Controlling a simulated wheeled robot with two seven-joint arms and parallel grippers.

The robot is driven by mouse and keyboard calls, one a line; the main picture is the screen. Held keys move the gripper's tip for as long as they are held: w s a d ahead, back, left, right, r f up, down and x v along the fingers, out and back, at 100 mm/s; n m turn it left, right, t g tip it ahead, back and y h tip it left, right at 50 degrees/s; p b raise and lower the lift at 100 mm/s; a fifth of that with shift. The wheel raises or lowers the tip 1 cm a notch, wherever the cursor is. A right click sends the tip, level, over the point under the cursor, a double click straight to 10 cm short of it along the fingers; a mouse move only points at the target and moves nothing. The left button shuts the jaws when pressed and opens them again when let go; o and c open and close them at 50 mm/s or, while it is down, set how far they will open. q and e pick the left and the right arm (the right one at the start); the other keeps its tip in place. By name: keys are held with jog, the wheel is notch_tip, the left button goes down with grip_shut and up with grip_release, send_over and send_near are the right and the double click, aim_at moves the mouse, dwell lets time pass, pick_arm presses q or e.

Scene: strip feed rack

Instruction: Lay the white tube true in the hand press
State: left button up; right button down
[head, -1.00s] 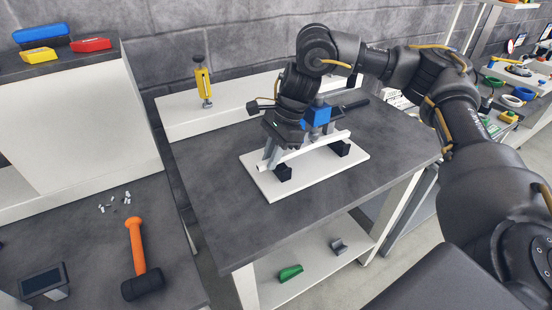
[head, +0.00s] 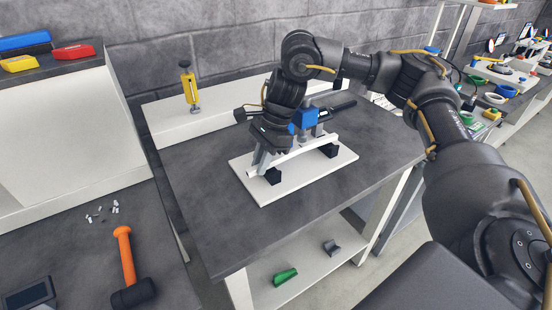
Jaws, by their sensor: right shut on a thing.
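The hand press stands on a white base plate (head: 310,187) on the dark table, with a blue head (head: 303,120) and a black lever (head: 336,109). Two black support blocks sit on the plate, a near-left one (head: 273,176) and a far-right one (head: 329,150). The white tube (head: 312,146) runs across at the blocks, roughly along their line. I cannot tell whether it rests in them or hovers just above. My right gripper (head: 265,153) is shut on the tube toward its left end, reaching down from above and hiding part of it and of the press. My left gripper is not in view.
A yellow clamp-like tool (head: 190,90) stands on the white ledge behind. An orange-handled mallet (head: 126,258) lies on the left bench. A green part (head: 285,277) and a grey part (head: 331,246) lie on the lower shelf. The table's front is clear.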

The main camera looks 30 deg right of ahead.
jog(key=c, duration=1.3)
grip_release()
jog(key=shift+d+r, duration=0.15)
jog(key=shift+r, duration=0.25)
jog(key=v, duration=1)
